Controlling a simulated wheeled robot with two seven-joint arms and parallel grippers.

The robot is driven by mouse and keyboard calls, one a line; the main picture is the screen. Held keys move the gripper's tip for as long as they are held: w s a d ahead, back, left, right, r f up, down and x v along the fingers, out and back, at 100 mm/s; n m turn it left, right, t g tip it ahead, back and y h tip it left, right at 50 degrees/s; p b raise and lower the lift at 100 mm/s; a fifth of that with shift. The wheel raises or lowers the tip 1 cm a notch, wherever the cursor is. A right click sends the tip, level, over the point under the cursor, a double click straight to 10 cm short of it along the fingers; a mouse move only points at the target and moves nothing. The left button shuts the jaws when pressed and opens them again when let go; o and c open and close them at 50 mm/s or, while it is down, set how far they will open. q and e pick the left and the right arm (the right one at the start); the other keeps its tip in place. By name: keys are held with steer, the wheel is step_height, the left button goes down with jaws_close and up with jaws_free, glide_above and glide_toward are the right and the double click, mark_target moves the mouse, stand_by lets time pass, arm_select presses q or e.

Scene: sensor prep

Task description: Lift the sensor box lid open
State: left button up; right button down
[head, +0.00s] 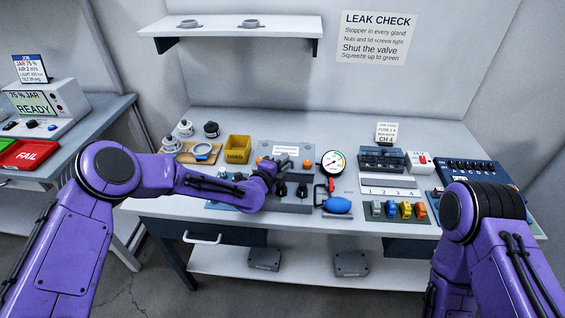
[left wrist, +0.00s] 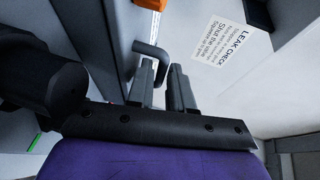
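The grey sensor box (head: 286,203) stands on the bench, with dark round fittings on its front part. A grey panel with a white label, which looks like its lid (head: 297,160), is behind these fittings; how far it is tilted I cannot tell. My left gripper (head: 274,170) is at the panel's left part, and the wrist hides some of the box. In the left wrist view, a dark bent handle (left wrist: 151,49) stands out from a grey panel, right at my fingertips (left wrist: 160,72). The fingers are close together; whether they grip the handle is unclear. My right gripper is out of view.
A pressure gauge (head: 333,162) and a blue squeeze bulb (head: 338,205) stand right of the box. Coloured parts (head: 405,209) lie further right. A yellow bin (head: 237,148) is at the left. A shelf (head: 235,27) hangs above the bench.

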arm_select(q)
jaws_close()
stand_by(1.3)
